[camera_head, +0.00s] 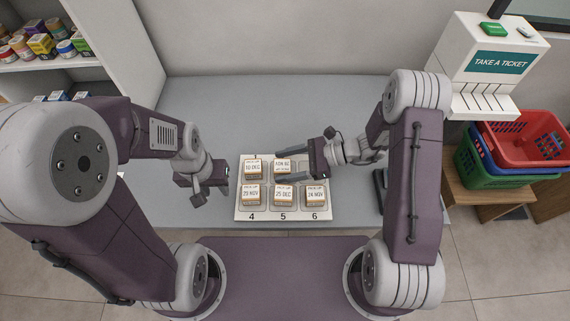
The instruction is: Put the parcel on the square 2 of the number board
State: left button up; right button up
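The number board (240,200) is a pale tray on the counter, with 4, 5 and 6 readable along its near edge. A small boxed parcel (282,167) with a white label sits in the far row's middle place, square 2 by layout; its number is hidden. My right gripper (277,164) reaches in from the right, its two fingers apart on the far and near sides of this parcel. It looks open, with small gaps beside the parcel. My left gripper (218,181) hangs left of the board, apart from it; its finger opening is unclear.
Other labelled parcels stand on the board: one at far left (253,169) and three in the near row (284,196). A ticket dispenser (490,65) and stacked baskets (520,150) are at right. Shelves with goods (45,45) are at left. The counter behind the board is clear.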

pick_arm(q)
jog(key=shift+r, duration=0.15)
pick_arm(e)
jog(key=shift+r, duration=0.2)
pick_arm(q)
jog(key=shift+r, duration=0.1)
pick_arm(e)
jog(key=v, duration=1.2)
